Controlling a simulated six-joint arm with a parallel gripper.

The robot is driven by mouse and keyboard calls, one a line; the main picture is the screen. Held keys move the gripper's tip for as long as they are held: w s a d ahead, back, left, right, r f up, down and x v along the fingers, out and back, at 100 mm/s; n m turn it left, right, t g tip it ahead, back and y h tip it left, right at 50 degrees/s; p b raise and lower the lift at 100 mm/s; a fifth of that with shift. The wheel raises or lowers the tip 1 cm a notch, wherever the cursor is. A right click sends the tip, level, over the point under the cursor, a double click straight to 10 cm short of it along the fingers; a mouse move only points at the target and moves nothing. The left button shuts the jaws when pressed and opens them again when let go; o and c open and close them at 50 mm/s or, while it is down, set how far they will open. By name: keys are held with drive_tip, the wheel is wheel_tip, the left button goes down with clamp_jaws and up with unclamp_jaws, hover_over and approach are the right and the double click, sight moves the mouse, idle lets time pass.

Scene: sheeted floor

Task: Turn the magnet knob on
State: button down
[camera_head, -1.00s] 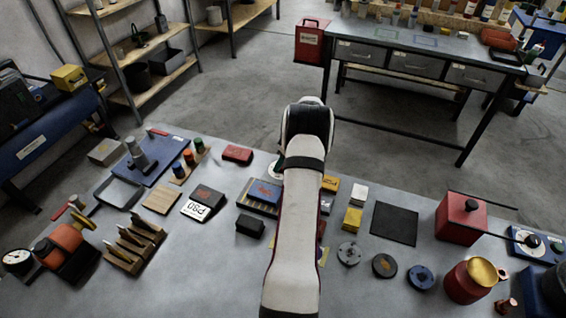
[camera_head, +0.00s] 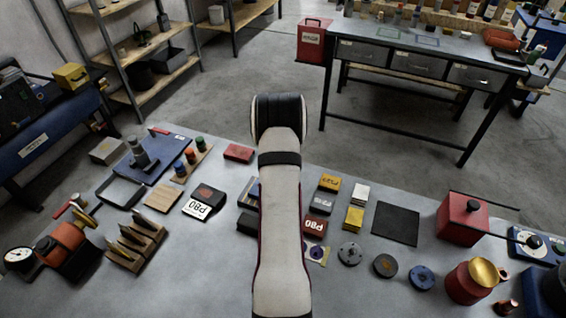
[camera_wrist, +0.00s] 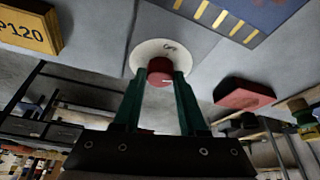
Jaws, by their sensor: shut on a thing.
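In the wrist view, a red knob (camera_wrist: 160,70) stands on a round white base (camera_wrist: 157,51) with small dark lettering that I cannot read for certain. My gripper (camera_wrist: 163,80) has its two green fingers shut on the red knob, one on each side. The knob's far face and the exact finger contact are partly hidden. In the head view, my arm covers the knob and my gripper.
A yellow P120 block (camera_wrist: 28,27), a striped blue item (camera_wrist: 218,12) and a red block (camera_wrist: 243,94) lie near the knob. The red block (camera_head: 238,152) also shows in the head view. Several blocks and discs lie right of my arm.

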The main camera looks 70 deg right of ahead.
drive_tip(key=shift+w+m+g, duration=0.15)
drive_tip(key=shift+m+g, duration=0.45)
drive_tip(key=shift+m, duration=1)
drive_tip(key=shift+c, duration=2.2)
unclamp_jaws()
drive_tip(key=shift+r, duration=0.1)
drive_tip(key=v, duration=1.5)
drive_tip(key=shift+a+r, duration=0.25)
